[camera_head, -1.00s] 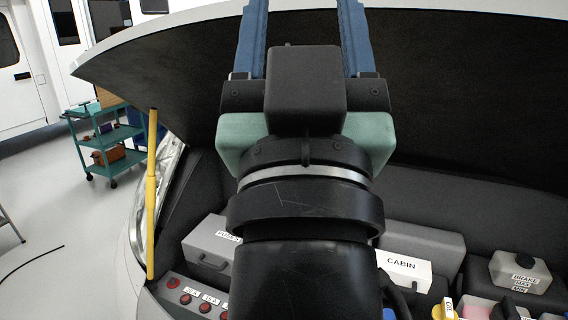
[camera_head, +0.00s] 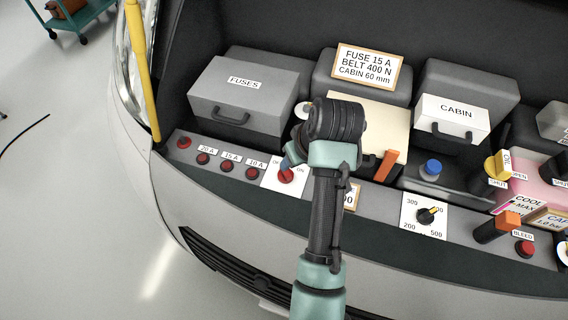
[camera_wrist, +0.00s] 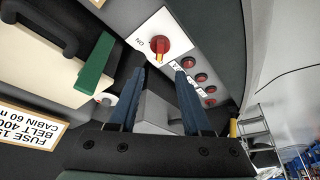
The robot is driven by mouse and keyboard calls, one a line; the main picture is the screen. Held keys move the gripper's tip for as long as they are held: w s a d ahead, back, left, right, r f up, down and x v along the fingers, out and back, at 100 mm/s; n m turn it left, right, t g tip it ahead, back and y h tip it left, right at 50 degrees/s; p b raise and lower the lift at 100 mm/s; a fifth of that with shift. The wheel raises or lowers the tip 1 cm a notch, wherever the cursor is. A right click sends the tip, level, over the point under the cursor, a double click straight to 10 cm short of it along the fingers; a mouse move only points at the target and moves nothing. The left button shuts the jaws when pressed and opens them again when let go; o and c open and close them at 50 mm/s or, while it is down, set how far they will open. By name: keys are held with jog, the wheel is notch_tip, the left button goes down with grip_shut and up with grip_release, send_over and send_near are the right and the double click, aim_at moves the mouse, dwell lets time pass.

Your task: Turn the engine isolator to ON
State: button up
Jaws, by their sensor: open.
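The engine isolator is a red round knob (camera_head: 286,176) on a white plate in the front panel, with ON printed at its right in the head view. In the wrist view the red knob (camera_wrist: 160,44) has a yellow-orange bar pointing down the picture, toward my fingers, not at the ON label on its left.
Several red fuse knobs (camera_head: 228,166) lie left of the isolator. A grey FUSES box (camera_head: 230,100) stands behind them. An orange handle (camera_head: 386,166) and a round dial (camera_head: 426,215) are to the right. A yellow prop (camera_head: 139,70) stands at the left.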

aim_at(287, 172)
jog(key=x, duration=1.1)
jog(key=shift+w, duration=0.1)
grip_shut()
